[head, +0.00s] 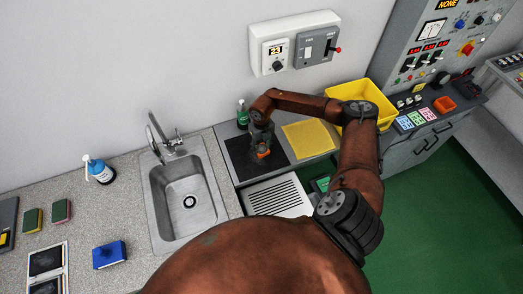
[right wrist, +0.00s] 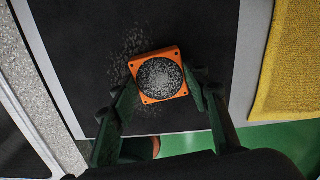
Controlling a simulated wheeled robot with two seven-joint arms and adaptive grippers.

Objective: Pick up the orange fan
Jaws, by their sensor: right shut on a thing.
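The orange fan (head: 264,154) is a small square with a round speckled grey centre. It shows large in the right wrist view (right wrist: 158,75), over the black mat (right wrist: 75,45). My right gripper (head: 262,146) reaches down to it from above. In the right wrist view the two dark green fingers of my right gripper (right wrist: 162,88) press on the left and right sides of the fan. Whether the fan touches the mat I cannot tell. My left gripper is not in view.
A yellow mat (head: 308,138) lies right of the black mat (head: 238,160), with a yellow bin (head: 372,92) beyond it. A green bottle (head: 242,115) stands behind the black mat. A sink (head: 185,200) is at left. Grey specks lie on the mat beside the fan.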

